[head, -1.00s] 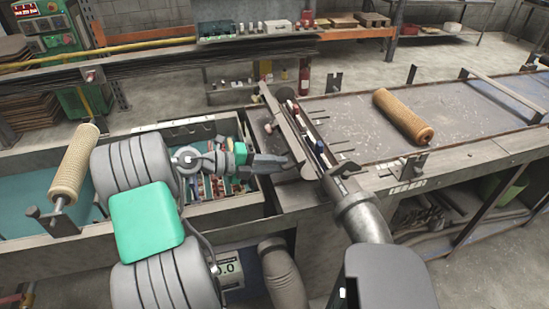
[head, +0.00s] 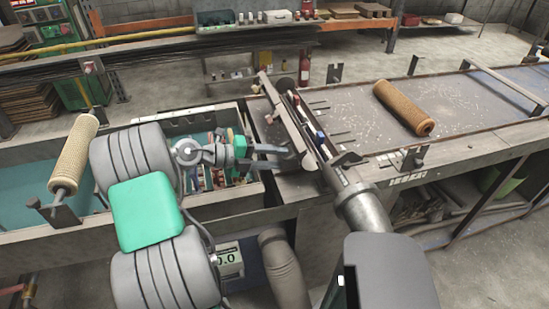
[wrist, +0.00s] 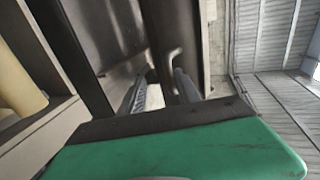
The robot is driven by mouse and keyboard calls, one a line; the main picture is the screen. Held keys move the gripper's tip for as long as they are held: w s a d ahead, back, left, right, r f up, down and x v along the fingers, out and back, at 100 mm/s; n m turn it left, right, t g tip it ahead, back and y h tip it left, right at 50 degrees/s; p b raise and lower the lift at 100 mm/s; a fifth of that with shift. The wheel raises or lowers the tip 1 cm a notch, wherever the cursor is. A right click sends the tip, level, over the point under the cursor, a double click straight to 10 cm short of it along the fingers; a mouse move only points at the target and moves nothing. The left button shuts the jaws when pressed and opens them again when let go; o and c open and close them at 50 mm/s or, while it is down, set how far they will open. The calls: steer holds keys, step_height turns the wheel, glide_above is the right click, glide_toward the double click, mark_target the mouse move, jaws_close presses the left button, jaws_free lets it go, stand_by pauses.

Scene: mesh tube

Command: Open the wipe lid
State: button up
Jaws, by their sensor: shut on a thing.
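A long, narrow grey metal flap, which looks like the wipe lid (head: 286,112), runs along the left side of a slot in the machine bench. It stands raised at a slant, and its near end is by my gripper (head: 288,155). My gripper reaches in from the left and is shut on this near end. In the wrist view, my gripper's fingers (wrist: 163,92) straddle a thin dark metal edge beside a curved, handle-like piece (wrist: 174,56). The exact contact is partly hidden by my green-and-black gripper body.
A brown mesh tube (head: 403,108) lies on the bench to the right. Another mesh tube (head: 74,155) rests on a holder at the left. An open bin (head: 215,205) with small items is below my arm. Small bottles (head: 305,110) stand along the slot.

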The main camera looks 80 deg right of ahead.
steer(key=p+v, duration=0.8)
steer(key=p, duration=0.1)
steer(key=shift+p, duration=0.35)
steer(key=shift+d+f, duration=0.1)
steer(key=shift+f, duration=0.05)
steer(key=b+x, duration=0.6)
steer(key=b, duration=0.1)
steer(key=shift+s, duration=0.1)
stand_by(0.5)
